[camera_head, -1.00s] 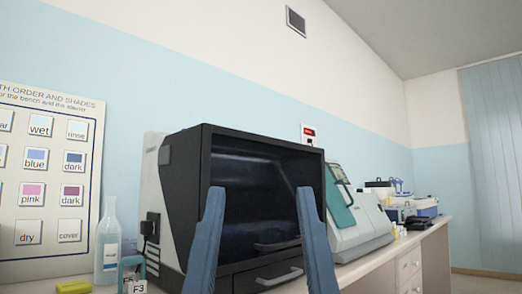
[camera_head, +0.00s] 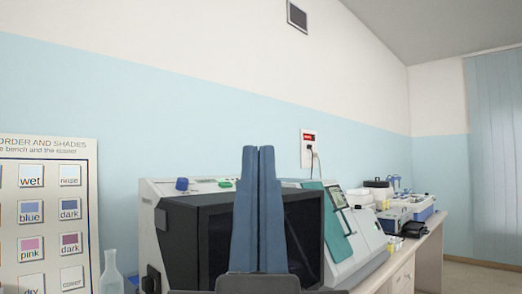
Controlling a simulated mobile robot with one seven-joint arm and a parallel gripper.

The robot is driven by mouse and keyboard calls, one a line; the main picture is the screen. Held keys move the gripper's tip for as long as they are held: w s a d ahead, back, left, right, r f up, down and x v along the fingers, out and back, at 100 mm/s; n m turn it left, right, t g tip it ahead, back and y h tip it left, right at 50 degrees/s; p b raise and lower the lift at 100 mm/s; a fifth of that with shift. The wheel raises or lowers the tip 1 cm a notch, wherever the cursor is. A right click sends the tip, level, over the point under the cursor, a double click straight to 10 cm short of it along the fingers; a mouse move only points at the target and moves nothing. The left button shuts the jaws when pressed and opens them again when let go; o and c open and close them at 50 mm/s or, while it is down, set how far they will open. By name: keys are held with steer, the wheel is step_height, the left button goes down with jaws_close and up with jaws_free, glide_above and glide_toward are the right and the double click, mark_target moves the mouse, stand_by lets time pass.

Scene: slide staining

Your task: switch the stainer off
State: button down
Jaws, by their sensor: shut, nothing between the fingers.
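A boxy machine with a dark window, probably the stainer (camera_head: 215,250), stands on the bench in the middle of the view. Its pale top shows a blue knob (camera_head: 182,184) and a green button (camera_head: 225,183). A black fitting (camera_head: 152,280) is on its left side, partly cut off below. My gripper (camera_head: 258,150) is shut and empty, fingers pointing up, in front of the machine. The fingers hide part of its window and top. I cannot tell whether they touch it.
A white wall unit (camera_head: 309,148) with a red display and a cord is behind. A white and teal machine (camera_head: 345,235) stands to the right, with more equipment (camera_head: 410,207) beyond. A bottle (camera_head: 111,275) and a chart (camera_head: 50,215) are at left.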

step_height(320, 180, up, 14)
steer(key=p, duration=1.1)
steer(key=shift+f, duration=0.15)
steer(key=shift+d, duration=0.1)
